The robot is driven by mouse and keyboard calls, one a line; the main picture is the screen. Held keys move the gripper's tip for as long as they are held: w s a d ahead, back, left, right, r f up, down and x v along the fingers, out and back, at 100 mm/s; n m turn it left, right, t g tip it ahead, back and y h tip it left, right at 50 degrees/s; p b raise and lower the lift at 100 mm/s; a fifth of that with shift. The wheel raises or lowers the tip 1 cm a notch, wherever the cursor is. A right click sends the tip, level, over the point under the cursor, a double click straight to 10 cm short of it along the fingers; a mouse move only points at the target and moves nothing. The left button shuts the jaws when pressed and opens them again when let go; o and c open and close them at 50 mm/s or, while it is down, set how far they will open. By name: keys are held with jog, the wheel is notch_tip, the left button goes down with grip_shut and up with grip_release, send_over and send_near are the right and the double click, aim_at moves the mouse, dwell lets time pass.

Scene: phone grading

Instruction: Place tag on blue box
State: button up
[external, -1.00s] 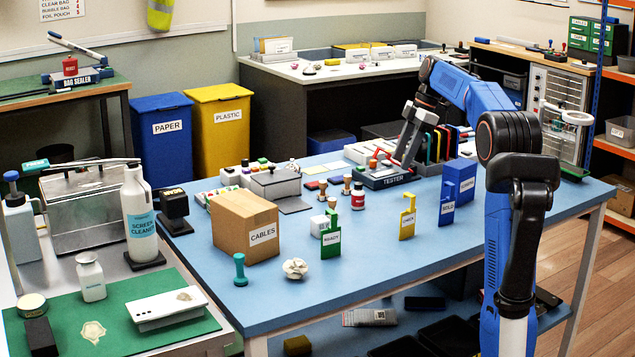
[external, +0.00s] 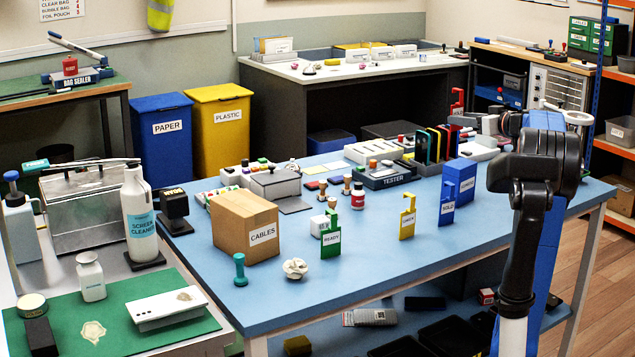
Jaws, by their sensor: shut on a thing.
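A red tag (external: 457,103) with a notched top stands high at the back right, above the far end of the blue table. My gripper (external: 465,121) is shut on its lower part; the fingers are small here and partly hidden by my arm. A blue box (external: 461,174) with a white label stands on the table below and in front of the tag, apart from it. A blue HOLD tag (external: 447,206) stands at the box's left front. A yellow CHECK tag (external: 407,219) and a green READY tag (external: 330,237) stand further left.
The tester (external: 388,177) and a rack of upright phones (external: 432,148) are left of my gripper. A CABLES carton (external: 230,225) stands on the left of the table (external: 370,260). The table's front middle is clear. My arm covers its right end.

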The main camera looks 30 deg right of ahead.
aim_at(467, 166)
jog(key=shift+m+h, duration=0.4)
jog(key=shift+h, duration=0.2)
jog(key=shift+s+d+f, duration=0.2)
jog(key=shift+d+f, duration=0.05)
jog(key=shift+f, duration=1.35)
jog(key=shift+s+d+f, duration=0.2)
jog(key=shift+f, duration=1.4)
jog(key=shift+s+d+f, duration=0.2)
jog(key=shift+d+f, duration=0.05)
jog(key=shift+f, duration=1.35)
jog(key=shift+f, duration=0.1)
jog(key=o, duration=1.1)
jog(key=s+r, duration=0.1)
jog(key=s, duration=1.1)
jog(key=shift+r, duration=0.35)
